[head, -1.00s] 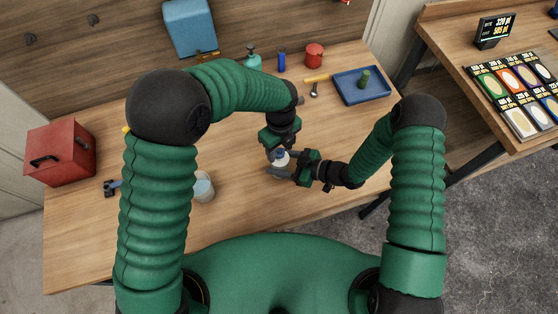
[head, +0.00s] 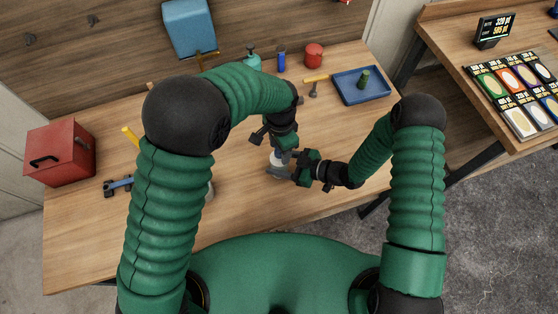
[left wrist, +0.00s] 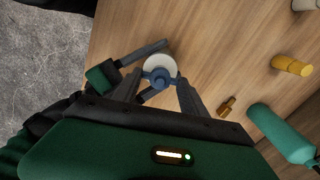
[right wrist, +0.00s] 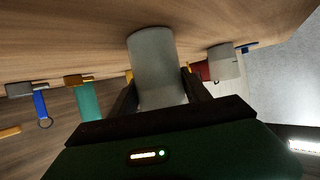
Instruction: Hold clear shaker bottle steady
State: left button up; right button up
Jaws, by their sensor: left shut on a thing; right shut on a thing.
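The shaker bottle (head: 277,158) stands near the table's front edge, between my two grippers and partly hidden by them. In the left wrist view its pale round top (left wrist: 158,63) and blue cap (left wrist: 159,79) show from above. My left gripper (head: 281,150) points down from above and is shut on the blue cap. My right gripper (head: 280,170) comes in level from the right and is shut on the body. In the right wrist view the greyish body (right wrist: 157,65) sits between its fingers.
A red toolbox (head: 60,152) stands at the left. A second pale cylinder (right wrist: 222,62) shows behind the bottle.

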pick_arm(q)
jog(key=o, duration=0.8)
jog(key=shift+d, duration=0.25)
jog(key=o, duration=0.4)
jog(key=shift+a, duration=0.2)
jog(key=shift+r, duration=3.05)
jog(key=shift+a, duration=0.15)
jog(key=c, duration=0.3)
jog(key=shift+w+a+r+n, duration=0.1)
jog(key=shift+a+n, duration=0.05)
jog(key=shift+n, duration=0.45)
jog(key=shift+w+a+r+n, duration=0.1)
jog(key=shift+a+n, duration=0.05)
jog(key=shift+n, duration=0.45)
jog(key=shift+c, duration=0.9)
jog(key=w+a+r+n+g+h, duration=0.1)
jog(key=a+r+n+h, duration=0.1)
jog(key=n, duration=0.8)
jog(key=w+a+r+n+g+h, duration=0.2)
jog(key=n, duration=0.9)
jog(key=x, duration=1.1)
jog(key=shift+d+f, duration=0.1)
jog(key=shift+f, duration=0.1)
